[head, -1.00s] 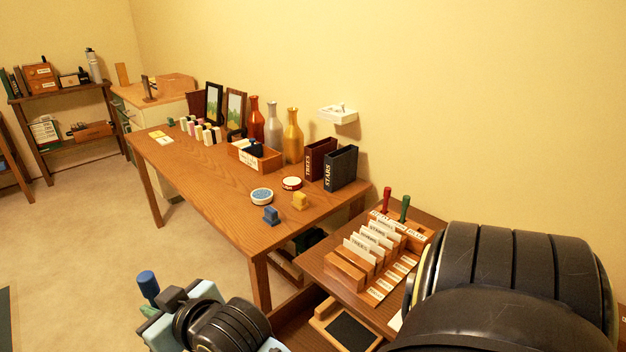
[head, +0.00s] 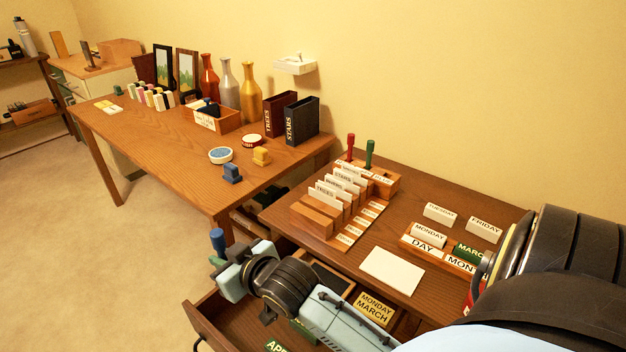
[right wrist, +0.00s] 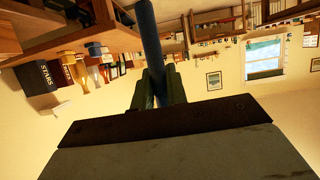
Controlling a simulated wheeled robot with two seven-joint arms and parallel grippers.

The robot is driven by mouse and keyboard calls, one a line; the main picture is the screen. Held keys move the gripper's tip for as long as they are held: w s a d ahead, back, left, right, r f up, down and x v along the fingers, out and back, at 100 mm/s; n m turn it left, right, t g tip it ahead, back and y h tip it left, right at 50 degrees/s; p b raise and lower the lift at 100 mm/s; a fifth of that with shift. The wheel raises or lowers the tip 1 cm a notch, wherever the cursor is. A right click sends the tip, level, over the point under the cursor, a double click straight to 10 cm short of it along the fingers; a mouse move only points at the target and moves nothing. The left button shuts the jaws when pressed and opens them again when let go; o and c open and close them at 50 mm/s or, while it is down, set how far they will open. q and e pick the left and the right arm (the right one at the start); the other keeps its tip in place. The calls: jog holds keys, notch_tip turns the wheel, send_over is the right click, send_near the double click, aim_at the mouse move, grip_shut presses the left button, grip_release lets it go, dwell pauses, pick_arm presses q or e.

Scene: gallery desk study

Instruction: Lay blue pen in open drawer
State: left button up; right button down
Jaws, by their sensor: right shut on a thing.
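The blue pen (head: 217,241) stands upright in my right gripper (head: 219,261), which is shut on it. In the right wrist view the blue pen (right wrist: 148,35) sits between the dark fingers (right wrist: 155,92). The open drawer (head: 203,322) juts out below the small desk, at the bottom of the head view. My right gripper is above and near the drawer's far left corner, with the pen clear of the drawer. My forearm hides part of the drawer's inside. My left gripper is not in view.
The desk (head: 404,190) carries a card rack (head: 318,222), red and green stamps, a blank white card (head: 391,271) and word blocks. A "Monday March" plate (head: 375,308) and a green plate lie in the drawer area. A long table (head: 160,135) with bottles and binders stands beyond.

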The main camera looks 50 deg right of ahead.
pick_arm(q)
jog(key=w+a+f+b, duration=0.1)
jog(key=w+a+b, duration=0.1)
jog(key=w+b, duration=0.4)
pick_arm(e)
jog(key=d+f+b, duration=0.1)
jog(key=d+f, duration=0.1)
jog(key=f, duration=0.5)
jog(key=w+d+f+b, duration=0.1)
jog(key=d+f, duration=0.1)
jog(key=f, duration=0.6)
jog(key=w+d+f+b, duration=0.1)
jog(key=d+f+b, duration=0.1)
jog(key=f, duration=0.5)
jog(key=shift+w+d+f, duration=0.1)
jog(key=shift+d+f, duration=0.05)
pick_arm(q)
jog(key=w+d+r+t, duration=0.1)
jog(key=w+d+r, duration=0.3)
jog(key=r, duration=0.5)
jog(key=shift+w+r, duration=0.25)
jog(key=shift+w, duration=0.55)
pick_arm(e)
jog(key=shift+f, duration=0.15)
